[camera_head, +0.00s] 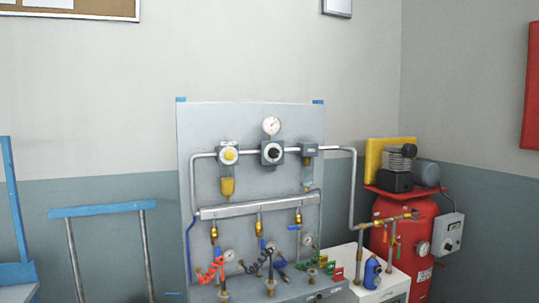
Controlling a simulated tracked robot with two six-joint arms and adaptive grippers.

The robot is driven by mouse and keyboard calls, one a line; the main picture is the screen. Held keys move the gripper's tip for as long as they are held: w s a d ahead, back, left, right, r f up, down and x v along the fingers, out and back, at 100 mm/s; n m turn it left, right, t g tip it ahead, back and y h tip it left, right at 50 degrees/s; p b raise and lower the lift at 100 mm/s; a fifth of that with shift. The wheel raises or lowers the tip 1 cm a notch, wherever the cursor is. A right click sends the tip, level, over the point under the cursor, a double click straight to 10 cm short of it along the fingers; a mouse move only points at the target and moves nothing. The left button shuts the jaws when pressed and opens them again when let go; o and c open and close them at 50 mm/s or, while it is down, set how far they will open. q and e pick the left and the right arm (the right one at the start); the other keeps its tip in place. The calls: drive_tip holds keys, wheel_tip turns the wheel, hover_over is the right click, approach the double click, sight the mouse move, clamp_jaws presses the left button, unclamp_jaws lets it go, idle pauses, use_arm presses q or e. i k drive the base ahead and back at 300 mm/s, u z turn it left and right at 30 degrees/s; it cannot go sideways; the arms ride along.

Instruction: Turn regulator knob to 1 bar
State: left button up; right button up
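The regulator knob (275,153) is a dark round knob on a grey block in the middle of the upright panel. A round white gauge (271,126) sits directly above it; its needle is too small to read. The panel (258,119) is light grey with blue upper corners. Neither of my grippers shows in the head view, so I cannot see where they are relative to the knob.
A yellow knob and bowl (228,155) sit left of the regulator. A manifold (255,206) with coiled hoses hangs below. A red tank with compressor (415,210) stands at right, a blue-topped frame (96,209) at left. Space before the knob looks clear.

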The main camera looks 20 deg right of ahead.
sight(274, 153)
drive_tip(key=u, duration=0.05)
drive_tip(key=i, duration=1.05)
drive_tip(key=z, duration=0.7)
drive_tip(key=i, duration=0.8)
drive_tip(key=z, duration=0.45)
